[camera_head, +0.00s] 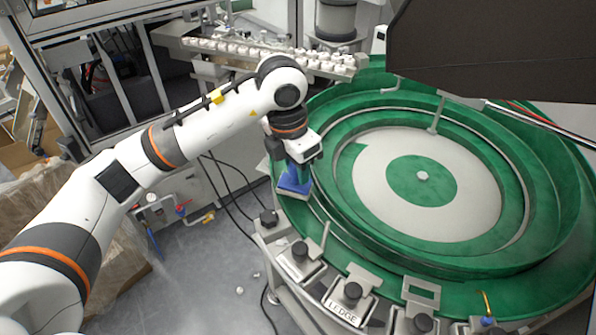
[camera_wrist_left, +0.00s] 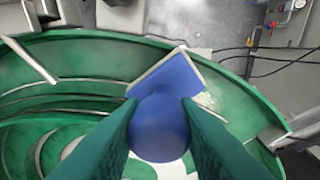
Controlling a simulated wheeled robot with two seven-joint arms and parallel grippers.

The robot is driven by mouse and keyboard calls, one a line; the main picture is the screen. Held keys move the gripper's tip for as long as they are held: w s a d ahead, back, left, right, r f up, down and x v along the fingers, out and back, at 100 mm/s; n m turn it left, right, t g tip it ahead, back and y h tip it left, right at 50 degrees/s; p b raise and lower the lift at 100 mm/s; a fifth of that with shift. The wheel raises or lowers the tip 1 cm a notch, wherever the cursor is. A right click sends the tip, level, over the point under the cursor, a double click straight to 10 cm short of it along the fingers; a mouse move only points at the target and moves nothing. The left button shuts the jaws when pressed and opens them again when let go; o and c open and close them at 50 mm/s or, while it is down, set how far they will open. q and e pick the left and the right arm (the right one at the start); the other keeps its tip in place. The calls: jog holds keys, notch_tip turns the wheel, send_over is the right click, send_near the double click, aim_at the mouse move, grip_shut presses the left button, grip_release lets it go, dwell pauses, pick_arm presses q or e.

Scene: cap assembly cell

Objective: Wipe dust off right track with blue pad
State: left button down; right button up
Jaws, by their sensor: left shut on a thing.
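My left gripper (camera_head: 297,170) points down at the left side of a large green bowl and is shut on the blue pad (camera_head: 294,186). In the left wrist view, its two dark green fingers (camera_wrist_left: 158,125) hold the pad's round blue handle, and the square pad (camera_wrist_left: 170,76) with a pale edge lies beyond. The pad is over the outer green track (camera_head: 287,205) and seems to touch it. A whitish, dust-like patch (camera_wrist_left: 208,101) shows beside the pad's right edge. My right gripper is out of view.
The bowl's pale centre has a green disc (camera_head: 421,181) with a small knob. A row of white caps (camera_head: 260,48) lies on a rail behind my arm. A dark panel (camera_head: 490,50) overhangs the upper right. Several clamps, one labelled LEDGE (camera_head: 343,310), line the front rim.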

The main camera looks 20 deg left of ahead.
pick_arm(q)
jog(key=shift+w+a+r+b, duration=0.1)
jog(key=shift+w+a+b, duration=0.35)
jog(key=shift+w, duration=0.6)
jog(key=shift+w+a+r+b, duration=0.1)
jog(key=shift+w+a+b, duration=0.1)
jog(key=shift+w+a, duration=0.65)
jog(key=shift+w+a+r, duration=0.1)
jog(key=shift+w+a, duration=0.25)
jog(key=shift+w, duration=0.45)
jog(key=shift+w+a+f, duration=0.1)
jog(key=shift+w+a, duration=0.2)
jog(key=shift+w, duration=0.55)
jog(key=shift+w+a+r, duration=0.1)
jog(key=shift+w+a, duration=0.25)
jog(key=shift+w, duration=0.45)
jog(key=shift+r, duration=0.1)
jog(key=shift+r+p, duration=1.55)
jog(key=shift+r, duration=1.35)
notch_tip(320, 180, up, 3)
jog(key=shift+p, duration=0.85)
